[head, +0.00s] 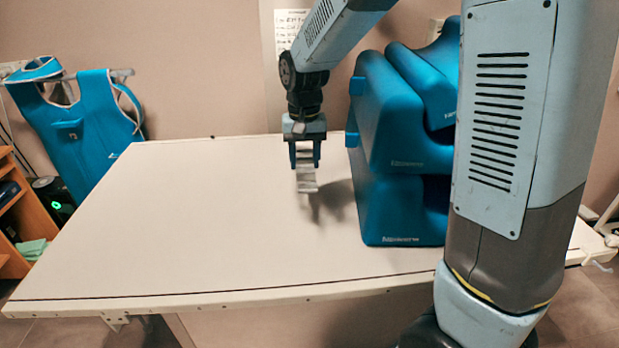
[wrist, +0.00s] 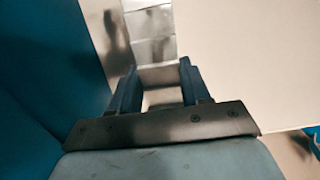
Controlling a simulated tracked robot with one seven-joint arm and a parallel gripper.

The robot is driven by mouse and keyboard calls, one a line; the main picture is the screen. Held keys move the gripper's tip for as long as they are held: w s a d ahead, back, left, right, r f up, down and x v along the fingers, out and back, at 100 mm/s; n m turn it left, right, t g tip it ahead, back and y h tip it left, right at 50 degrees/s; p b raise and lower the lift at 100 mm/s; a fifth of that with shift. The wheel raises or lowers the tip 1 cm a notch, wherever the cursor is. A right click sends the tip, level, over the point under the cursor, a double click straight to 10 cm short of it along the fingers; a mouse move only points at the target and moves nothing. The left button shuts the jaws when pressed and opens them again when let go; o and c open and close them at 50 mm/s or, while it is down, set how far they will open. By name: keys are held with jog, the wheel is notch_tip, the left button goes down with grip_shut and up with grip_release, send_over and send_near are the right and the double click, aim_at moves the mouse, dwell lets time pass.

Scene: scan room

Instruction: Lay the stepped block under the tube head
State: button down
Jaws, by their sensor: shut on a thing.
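The stepped block (head: 307,178) is a small silvery-grey piece with several steps. My gripper (head: 305,163) points down and is shut on it, holding it above the white table (head: 190,215), with a shadow on the table to the right. In the wrist view the block (wrist: 150,37) extends away from between the two dark fingers of my gripper (wrist: 158,80). I see no tube head in either view.
Blue foam cushions (head: 405,120) are stacked on the table close to the right of my gripper. A blue apron (head: 75,125) hangs at the left by wooden shelves (head: 10,205). The table's left and middle are clear.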

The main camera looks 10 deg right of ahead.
jog(key=w+f, duration=0.1)
jog(key=w, duration=0.1)
jog(key=w+d+f, duration=0.1)
jog(key=w, duration=0.2)
jog(key=w+f, duration=0.1)
jog(key=w, duration=0.1)
jog(key=shift+w+d+f, duration=0.15)
jog(key=shift+d+f, duration=0.15)
jog(key=w+f, duration=0.1)
jog(key=f, duration=0.1)
jog(key=w+d+f, duration=0.1)
jog(key=w+f, duration=0.1)
jog(key=shift+w+f, duration=0.25)
jog(key=shift+w, duration=0.05)
jog(key=shift+w+d+f, duration=0.25)
jog(key=shift+w+f, duration=0.35)
jog(key=shift+f, duration=1.7)
jog(key=c, duration=0.5)
grip_release()
notch_tip(320, 180, up, 12)
jog(key=shift+r, duration=0.1)
